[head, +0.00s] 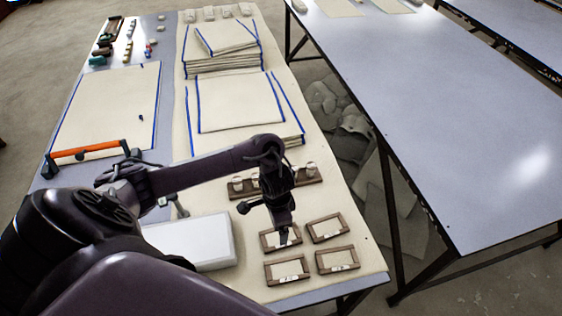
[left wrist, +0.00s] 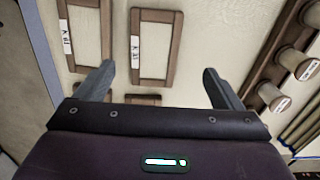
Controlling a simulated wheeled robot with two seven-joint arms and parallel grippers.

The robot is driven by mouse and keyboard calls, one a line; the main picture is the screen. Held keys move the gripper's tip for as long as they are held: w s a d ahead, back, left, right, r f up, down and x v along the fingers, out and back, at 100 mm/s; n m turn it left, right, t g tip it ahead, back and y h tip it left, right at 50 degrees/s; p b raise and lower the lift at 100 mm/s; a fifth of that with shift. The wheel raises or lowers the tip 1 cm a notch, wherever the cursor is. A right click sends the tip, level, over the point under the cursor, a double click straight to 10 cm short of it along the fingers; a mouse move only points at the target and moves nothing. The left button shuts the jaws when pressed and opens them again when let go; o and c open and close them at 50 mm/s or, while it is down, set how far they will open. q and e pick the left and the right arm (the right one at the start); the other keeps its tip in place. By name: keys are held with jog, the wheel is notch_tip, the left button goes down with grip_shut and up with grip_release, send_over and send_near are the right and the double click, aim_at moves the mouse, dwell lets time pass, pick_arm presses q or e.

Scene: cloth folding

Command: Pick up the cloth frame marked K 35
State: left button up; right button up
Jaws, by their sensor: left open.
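Several small wooden cloth frames lie flat at the table's near right corner, each with a white label. My left gripper (head: 289,240) points down over the upper left frame (head: 262,241). In the left wrist view the open fingers (left wrist: 158,72) have a labelled frame (left wrist: 176,48) between and beyond them, with nothing held. A second labelled frame (left wrist: 105,30) lies left of it. The labels are sideways and too small to read surely. The upper right frame (head: 327,228), lower left frame (head: 288,270) and lower right frame (head: 337,260) are clear of the gripper. My right gripper is not in view.
A spool rack (head: 245,192) stands just behind the frames, with spools (left wrist: 273,97) at the wrist view's right. A white box (head: 195,243) lies left of the frames. Stacked cloths (head: 240,105) fill the table behind. An orange-handled tool (head: 88,149) is at left.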

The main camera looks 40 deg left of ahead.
pick_arm(q)
jog(key=shift+s+d+f+b, duration=0.1)
jog(key=shift+f+b, duration=0.05)
jog(key=shift+f, duration=0.4)
jog(key=shift+s+d+f+b, duration=0.1)
jog(key=shift+f+b, duration=0.05)
jog(key=shift+f, duration=0.35)
notch_tip(320, 180, down, 5)
jog(key=shift+d, duration=0.15)
jog(key=shift+c, duration=0.4)
jog(key=c, duration=1)
